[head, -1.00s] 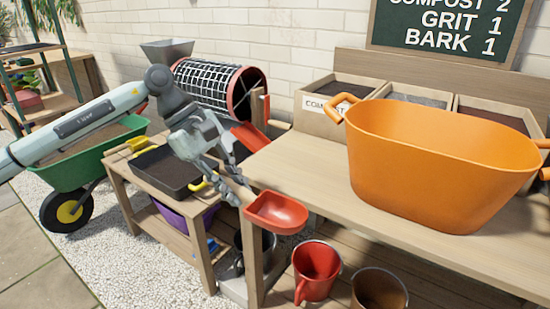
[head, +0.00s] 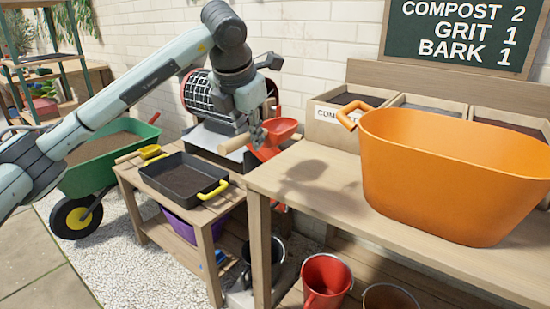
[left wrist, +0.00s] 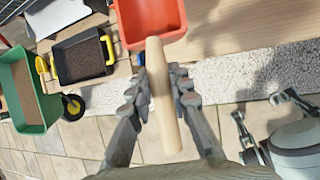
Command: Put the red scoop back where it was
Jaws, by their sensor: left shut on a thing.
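The red scoop (head: 282,128) has a pale wooden handle (head: 236,143). My left gripper (head: 257,136) is shut on the handle and holds the scoop in the air, beyond the bench's left end and in front of the drum sieve. In the left wrist view, the handle (left wrist: 160,90) runs between the two fingers, with the red bowl (left wrist: 150,20) beyond them; the bowl looks empty. My right gripper (left wrist: 259,106) shows only at the right of the left wrist view, its fingers apart and empty.
An orange tub (head: 440,175) stands on the wooden bench (head: 300,190), before labelled bins. The bench's left part is clear. A low table holds a black tray (head: 190,178); a green wheelbarrow (head: 110,160) stands left. A red bucket (head: 325,280) is below the bench.

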